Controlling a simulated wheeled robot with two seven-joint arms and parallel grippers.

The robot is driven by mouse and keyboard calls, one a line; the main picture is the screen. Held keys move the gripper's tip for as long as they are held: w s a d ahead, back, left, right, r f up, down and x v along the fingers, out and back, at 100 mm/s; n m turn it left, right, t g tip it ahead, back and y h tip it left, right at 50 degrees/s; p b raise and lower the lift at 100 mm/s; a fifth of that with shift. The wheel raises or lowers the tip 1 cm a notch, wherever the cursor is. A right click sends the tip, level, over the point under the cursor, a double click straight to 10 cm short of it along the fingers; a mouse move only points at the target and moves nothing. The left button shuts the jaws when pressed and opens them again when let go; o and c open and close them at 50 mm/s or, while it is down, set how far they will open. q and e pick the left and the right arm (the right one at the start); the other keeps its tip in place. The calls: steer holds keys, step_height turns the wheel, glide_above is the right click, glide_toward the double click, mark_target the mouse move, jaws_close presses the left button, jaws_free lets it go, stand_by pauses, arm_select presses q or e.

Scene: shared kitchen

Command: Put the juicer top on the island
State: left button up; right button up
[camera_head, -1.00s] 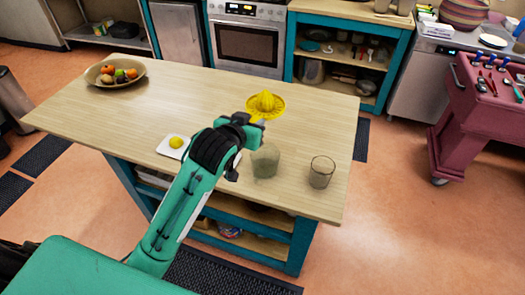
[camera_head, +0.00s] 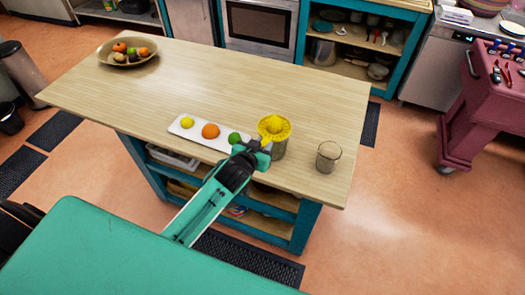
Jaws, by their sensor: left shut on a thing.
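The yellow juicer top (camera_head: 274,127), a ribbed cone with a round rim, is upright at the near side of the wooden island (camera_head: 240,85). My left gripper (camera_head: 262,146) is shut on it, reaching in from the near left. In the picture the top overlaps the mouth of the see-through juicer base (camera_head: 280,149), which stands on the island. I cannot tell whether the top touches the base or hangs just above it. The gripper hides part of the base. My right gripper is not in view.
A white board (camera_head: 176,126) with a lemon (camera_head: 187,123), an orange (camera_head: 210,131) and a lime (camera_head: 234,138) lies left of the gripper. A glass (camera_head: 328,157) stands to the right. A fruit bowl (camera_head: 128,58) is at the far left. The island's middle is clear.

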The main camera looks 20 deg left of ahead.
arm_select(q)
step_height(320, 180, down, 4)
steer(key=shift+f+p, duration=0.1)
steer(key=shift+p, duration=0.65)
steer(key=shift+f, duration=0.2)
steer(key=o, duration=1)
